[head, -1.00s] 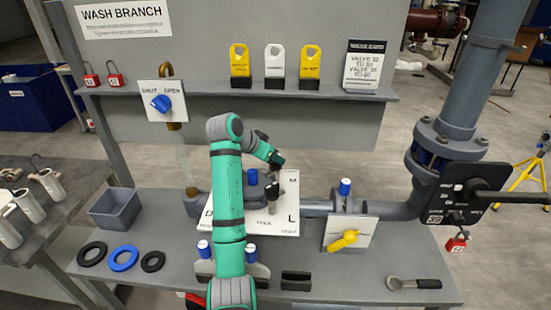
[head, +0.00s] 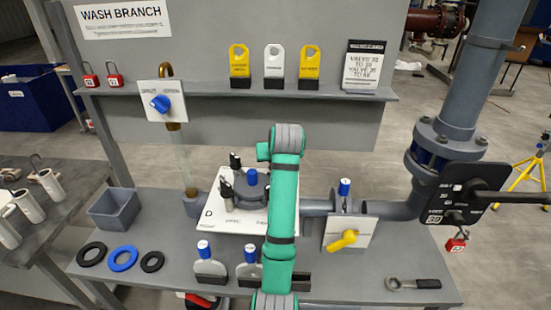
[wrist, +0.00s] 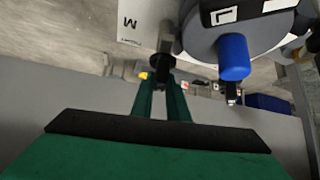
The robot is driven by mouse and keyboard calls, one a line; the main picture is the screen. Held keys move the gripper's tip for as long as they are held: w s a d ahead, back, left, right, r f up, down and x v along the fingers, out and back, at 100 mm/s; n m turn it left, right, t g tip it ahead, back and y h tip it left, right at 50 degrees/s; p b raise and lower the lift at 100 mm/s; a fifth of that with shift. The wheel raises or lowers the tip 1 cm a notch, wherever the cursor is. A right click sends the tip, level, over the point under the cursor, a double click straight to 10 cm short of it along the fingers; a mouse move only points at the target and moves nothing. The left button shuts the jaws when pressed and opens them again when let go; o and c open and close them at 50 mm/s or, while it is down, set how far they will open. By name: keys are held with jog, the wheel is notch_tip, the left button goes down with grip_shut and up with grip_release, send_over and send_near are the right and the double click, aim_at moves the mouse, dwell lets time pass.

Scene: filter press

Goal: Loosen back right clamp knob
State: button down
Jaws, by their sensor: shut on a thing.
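The round grey filter housing (head: 243,192) stands on a white lettered board (head: 212,212) and carries a blue cap (head: 252,178). Black clamp knobs show at its back left (head: 235,160) and front left (head: 226,191). In the head view my arm hides the housing's right side and my gripper. In the wrist view my gripper (wrist: 163,98) is shut on a black clamp knob (wrist: 160,65) beside the housing. The letter M on the board is next to this knob, at the back right corner. The blue cap (wrist: 233,57) is right of the fingers.
A valve with a yellow handle (head: 343,240) is to the right on the bench. Two blue-capped bottles (head: 210,265) stand in front. A shelf (head: 215,98) with yellow and white tags crosses behind. Rings (head: 123,259) and a grey bin (head: 116,208) are left.

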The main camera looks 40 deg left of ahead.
jog(key=n+g+y, duration=0.1)
jog(key=n+g, duration=0.1)
jog(key=n, duration=0.1)
jog(key=n+g+y, duration=0.1)
jog(key=n+g, duration=0.1)
jog(key=n, duration=0.1)
jog(key=shift+w+d+r+y, duration=0.1)
jog(key=shift+w+y, duration=0.05)
jog(key=shift+y, duration=0.15)
jog(key=shift+n, duration=0.3)
jog(key=c, duration=1.7)
grip_release()
jog(key=v, duration=1)
jog(key=shift+d+r, duration=0.25)
jog(key=shift+r, duration=0.05)
